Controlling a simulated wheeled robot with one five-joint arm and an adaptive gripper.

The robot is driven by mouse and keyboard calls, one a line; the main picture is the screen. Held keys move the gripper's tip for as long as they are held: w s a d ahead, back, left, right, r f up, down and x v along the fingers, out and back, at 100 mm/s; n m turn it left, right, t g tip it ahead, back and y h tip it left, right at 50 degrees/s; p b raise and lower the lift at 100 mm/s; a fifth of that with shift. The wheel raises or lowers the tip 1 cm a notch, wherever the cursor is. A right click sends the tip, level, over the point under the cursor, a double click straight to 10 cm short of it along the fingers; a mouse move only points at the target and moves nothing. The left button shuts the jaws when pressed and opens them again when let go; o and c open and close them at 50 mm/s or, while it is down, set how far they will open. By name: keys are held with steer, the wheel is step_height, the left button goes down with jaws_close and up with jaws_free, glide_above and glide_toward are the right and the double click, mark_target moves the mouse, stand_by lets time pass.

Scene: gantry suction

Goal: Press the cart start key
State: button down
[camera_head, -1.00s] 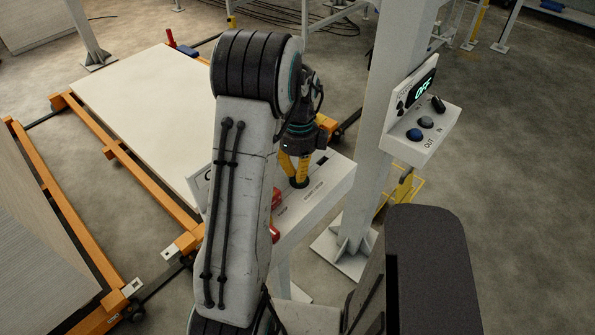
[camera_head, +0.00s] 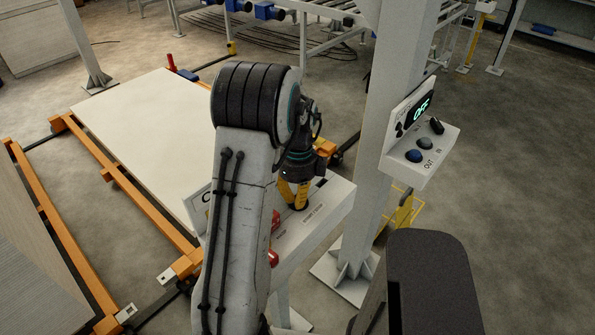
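A white control box (camera_head: 325,207) on a stand lies beyond my arm, with printed labels on its sloped top and red parts on its near left side. A sign starting with "C" stands at its left, mostly behind my arm. My gripper (camera_head: 298,205) points down over the box top. Its yellow fingers come together at a dark spot at the tips, and it appears shut with nothing held. I cannot tell whether the tips touch the box. Any key right under them is hidden, and the label wording is too small to read.
A grey post (camera_head: 372,170) stands right of the box, carrying a panel (camera_head: 421,150) with an "OFF" display, a lever and knobs marked OUT and IN. An orange cart frame (camera_head: 125,185) bears a pale board (camera_head: 140,125) at left.

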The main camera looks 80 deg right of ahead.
step_height(320, 180, up, 14)
steer(key=d+p, duration=0.1)
steer(key=shift+d+f, duration=0.15)
stand_by(0.3)
steer(key=shift+s, duration=0.1)
stand_by(0.4)
